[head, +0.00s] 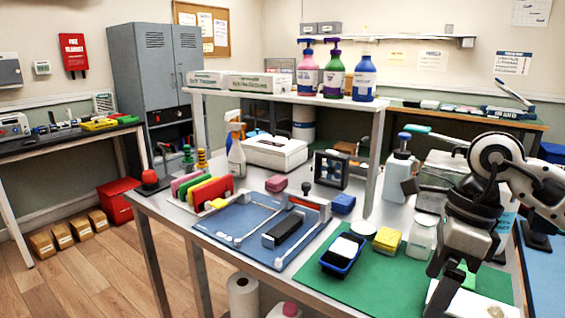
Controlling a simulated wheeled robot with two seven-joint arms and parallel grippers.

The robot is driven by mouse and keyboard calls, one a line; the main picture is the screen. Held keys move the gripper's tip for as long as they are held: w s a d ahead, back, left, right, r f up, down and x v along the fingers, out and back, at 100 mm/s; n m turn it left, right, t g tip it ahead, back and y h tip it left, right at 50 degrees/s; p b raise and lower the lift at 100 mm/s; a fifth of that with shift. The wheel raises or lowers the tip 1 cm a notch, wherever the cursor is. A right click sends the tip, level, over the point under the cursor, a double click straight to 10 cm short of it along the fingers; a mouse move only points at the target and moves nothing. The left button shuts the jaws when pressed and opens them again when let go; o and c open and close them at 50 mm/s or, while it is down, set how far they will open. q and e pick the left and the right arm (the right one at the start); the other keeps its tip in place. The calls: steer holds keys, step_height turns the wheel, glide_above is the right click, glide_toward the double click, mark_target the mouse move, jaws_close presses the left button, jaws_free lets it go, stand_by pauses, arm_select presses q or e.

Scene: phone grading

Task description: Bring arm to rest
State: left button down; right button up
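My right arm comes in from the right edge and bends down over the front right of the table. My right gripper (440,287) points down near the green mat (378,300), its dark fingers close to the bottom edge of the picture. The view does not show clearly whether they are apart or hold anything. My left gripper is not in view. A dark phone-like block (285,230) lies on the blue mat (228,226).
A blue tray (344,254), a yellow sponge (387,240) and a white jar (421,238) stand left of my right gripper. A pump bottle (398,172) stands behind it. Three bottles (334,74) stand on the raised shelf. Colored folders (205,190) stand at the table's left.

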steer(key=s+a+f+g+y, duration=0.1)
steer(key=s+a+g+y, duration=0.3)
steer(key=a+y, duration=1)
steer(key=a+r+m+t+y+p, duration=0.2)
steer(key=a+r+m+t+y, duration=0.25)
steer(key=a+m+t, duration=0.7)
steer(key=w+d+f+m+t+h, duration=0.2)
steer(key=d+f+m+t+h, duration=0.35)
steer(key=m, duration=0.65)
steer(key=w+d+f+m+t+h, duration=0.2)
steer(key=d+f+m+t+h, duration=0.35)
steer(key=m, duration=0.75)
steer(key=s+d+f+m+g+h, duration=0.1)
steer(key=s+f+m+g+h, duration=0.2)
steer(key=f, duration=0.5)
steer(key=s+d+f+m+g+h, duration=0.1)
steer(key=s+f+m+g+h, duration=0.2)
steer(key=s+f, duration=0.4)
steer(key=shift+s+d+f+m+g+h+p, duration=0.3)
steer(key=shift+f+m+g, duration=0.25)
steer(key=shift+f+m, duration=0.45)
steer(key=shift+a+r, duration=0.1)
steer(key=shift+r, duration=0.1)
